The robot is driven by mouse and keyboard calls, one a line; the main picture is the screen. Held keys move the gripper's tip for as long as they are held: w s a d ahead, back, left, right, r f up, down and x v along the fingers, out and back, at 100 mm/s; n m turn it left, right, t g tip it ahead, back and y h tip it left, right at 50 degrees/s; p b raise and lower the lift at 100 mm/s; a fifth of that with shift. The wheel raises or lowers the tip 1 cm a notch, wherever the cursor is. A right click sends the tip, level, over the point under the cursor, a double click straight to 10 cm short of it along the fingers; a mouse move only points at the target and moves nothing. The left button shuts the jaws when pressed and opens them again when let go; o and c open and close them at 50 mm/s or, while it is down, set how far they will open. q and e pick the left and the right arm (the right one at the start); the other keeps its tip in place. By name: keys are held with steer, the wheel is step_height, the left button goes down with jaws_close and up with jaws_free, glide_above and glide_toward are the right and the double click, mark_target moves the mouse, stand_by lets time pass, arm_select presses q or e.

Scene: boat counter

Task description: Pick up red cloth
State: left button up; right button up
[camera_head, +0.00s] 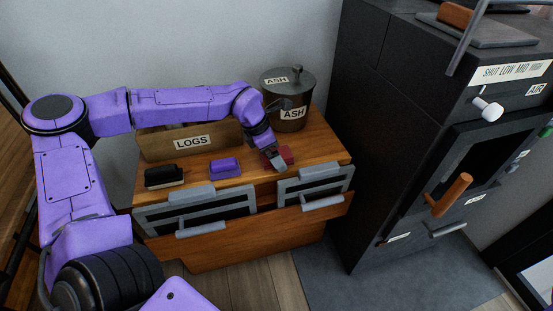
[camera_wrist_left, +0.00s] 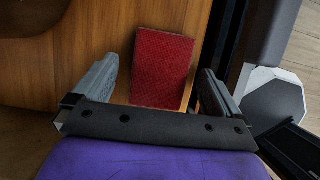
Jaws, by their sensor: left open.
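The red cloth (camera_head: 286,154) lies folded flat on the wooden counter (camera_head: 325,150), near its front edge. It shows as a dark red rectangle (camera_wrist_left: 162,67) in the left wrist view. My left gripper (camera_head: 277,163) is at the cloth and hides part of it in the head view. In the wrist view my left gripper (camera_wrist_left: 158,95) is open, with one finger on each side of the cloth's near end. I cannot tell whether the fingers touch it. My right gripper is not in view.
A purple block-like item (camera_head: 225,167) and a black brush-like item (camera_head: 164,177) lie on the counter to the left. A LOGS box (camera_head: 160,145) and a lidded ASH bucket (camera_head: 291,119) stand behind. A dark stove (camera_head: 385,130) rises at the right.

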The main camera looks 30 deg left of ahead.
arm_select(q)
steer(key=shift+f, duration=0.25)
stand_by(0.4)
steer(key=c, duration=1.1)
